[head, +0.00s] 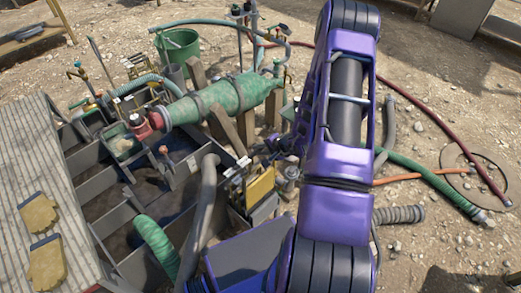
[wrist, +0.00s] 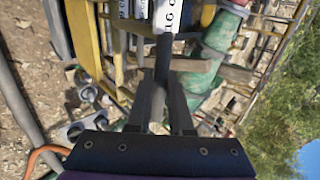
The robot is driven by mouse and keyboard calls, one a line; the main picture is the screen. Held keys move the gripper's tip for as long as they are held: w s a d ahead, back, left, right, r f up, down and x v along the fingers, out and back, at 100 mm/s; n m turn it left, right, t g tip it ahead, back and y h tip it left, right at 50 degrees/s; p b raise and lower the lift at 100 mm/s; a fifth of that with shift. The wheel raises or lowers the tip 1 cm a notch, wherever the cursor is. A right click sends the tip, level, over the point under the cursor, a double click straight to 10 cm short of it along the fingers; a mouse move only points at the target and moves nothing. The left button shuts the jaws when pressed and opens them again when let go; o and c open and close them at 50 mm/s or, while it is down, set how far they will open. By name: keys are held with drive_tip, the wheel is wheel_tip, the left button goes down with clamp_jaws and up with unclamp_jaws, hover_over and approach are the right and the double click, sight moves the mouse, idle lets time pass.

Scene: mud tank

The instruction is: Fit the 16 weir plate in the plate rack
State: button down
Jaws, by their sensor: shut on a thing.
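My gripper (head: 268,150) is at the end of my purple arm, just above the upright plates beside the tank. In the wrist view its fingers (wrist: 163,95) are shut on the dark stem of the 16 weir plate (wrist: 163,58). A white label marked 16 (wrist: 168,14) shows at the top edge there, next to other white labels. Most of the held plate is out of view or hidden. The plate rack (head: 262,212) is by the tank's right end, with a yellow plate (head: 261,186) standing in it. I cannot tell whether the held plate is in a slot.
A green ribbed vessel (head: 225,100) lies across wooden posts behind the gripper. A grey hose (head: 207,200) runs left of the rack. The walled mud tank (head: 130,180) is at left, with gloves (head: 46,262) on its boards. Hoses cross the ground at right.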

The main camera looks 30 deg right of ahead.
idle(0.4)
wheel_tip(320, 180, down, 6)
drive_tip(key=b, duration=0.6)
drive_tip(key=shift+f+b, duration=0.15)
drive_tip(key=shift+b, duration=0.25)
drive_tip(key=shift+w+f, duration=0.1)
